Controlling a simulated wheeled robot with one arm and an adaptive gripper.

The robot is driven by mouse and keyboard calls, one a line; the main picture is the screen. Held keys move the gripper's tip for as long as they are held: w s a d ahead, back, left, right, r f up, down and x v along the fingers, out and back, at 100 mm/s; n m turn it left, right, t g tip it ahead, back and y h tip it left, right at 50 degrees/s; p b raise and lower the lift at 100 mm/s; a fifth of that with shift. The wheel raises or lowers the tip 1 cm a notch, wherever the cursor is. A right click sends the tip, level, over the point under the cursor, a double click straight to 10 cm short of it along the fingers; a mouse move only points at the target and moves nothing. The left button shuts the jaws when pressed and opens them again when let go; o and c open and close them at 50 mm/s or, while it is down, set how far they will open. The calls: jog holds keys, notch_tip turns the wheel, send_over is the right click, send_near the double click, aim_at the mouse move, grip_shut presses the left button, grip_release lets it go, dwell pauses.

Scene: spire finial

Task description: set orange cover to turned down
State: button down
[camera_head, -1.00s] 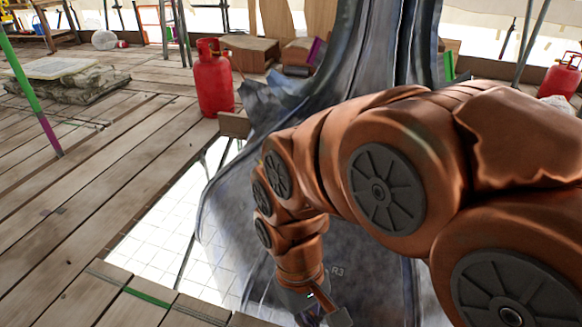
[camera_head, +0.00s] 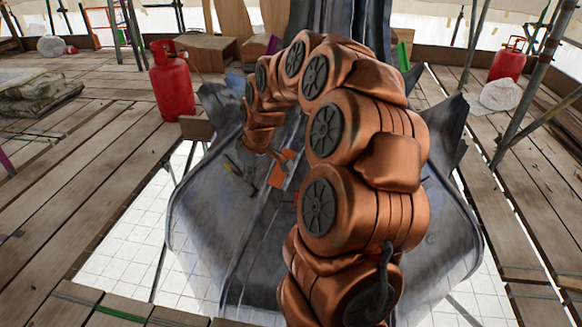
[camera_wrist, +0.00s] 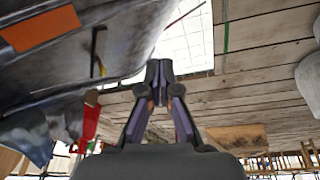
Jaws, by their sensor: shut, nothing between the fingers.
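The orange cover (camera_head: 282,169) is a small flat orange plate on the grey metal flank of the spire (camera_head: 225,235), left of my arm. It looks tilted, and its hinge side cannot be made out. In the wrist view it is an orange rectangle (camera_wrist: 40,27) at the upper left, on the grey metal. My gripper (camera_wrist: 160,70) is shut and empty in the wrist view. Its fingertips are apart from the cover, to its right, in front of the white gap and planks. In the head view my arm arches over the spire and the fingers are hard to make out.
A dark and yellow fitting (camera_head: 236,168) sticks out of the metal left of the cover, and shows as a dark bar (camera_wrist: 97,55) in the wrist view. Red gas cylinders stand at left (camera_head: 172,82) and right (camera_head: 508,60). Plank decking (camera_head: 90,180) surrounds an open gap.

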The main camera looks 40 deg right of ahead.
jog(key=w+d+f+h, duration=0.1)
jog(key=w+d, duration=0.1)
jog(key=d, duration=0.8)
jog(key=t+h, duration=0.1)
send_near(288, 174)
jog(key=b+x, duration=0.3)
jog(key=x, duration=0.2)
jog(key=shift+a+b, duration=0.1)
jog(key=shift+b, duration=0.3)
jog(key=shift+w+d+f, duration=0.25)
jog(key=shift+d+f, duration=0.2)
jog(key=shift+f, duration=0.1)
jog(key=shift+d, duration=0.1)
jog(key=shift+s+d+f+p, duration=0.1)
jog(key=shift+d+f+p, duration=0.5)
jog(key=shift+f, duration=0.2)
